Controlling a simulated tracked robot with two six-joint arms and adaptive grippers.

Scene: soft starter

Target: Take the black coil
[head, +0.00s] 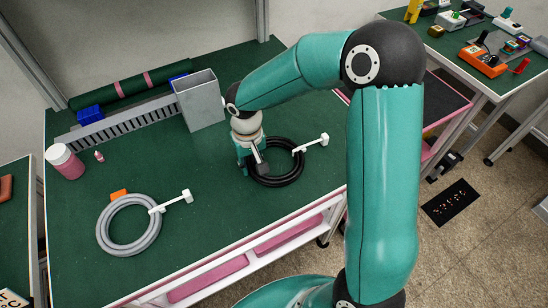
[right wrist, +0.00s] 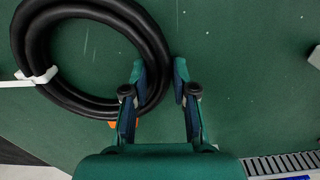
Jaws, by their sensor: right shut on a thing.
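The black coil (head: 292,179) lies on the green table top, with a white tag (head: 312,143) at its right side. In the right wrist view the coil (right wrist: 152,48) shows as a thick ring of several turns. My right gripper (head: 253,165) is at the left side of the coil as the head view shows it. In the right wrist view its fingers (right wrist: 160,88) straddle the ring, one inside and one outside, and are shut on it. My left gripper is not in view.
A grey coil (head: 104,226) with a white tag lies at the front left beside an orange piece (head: 119,195). A grey box (head: 200,101) and a slotted duct (head: 125,125) stand behind. A pink-and-white jar (head: 65,162) stands at the left. The table between the coils is clear.

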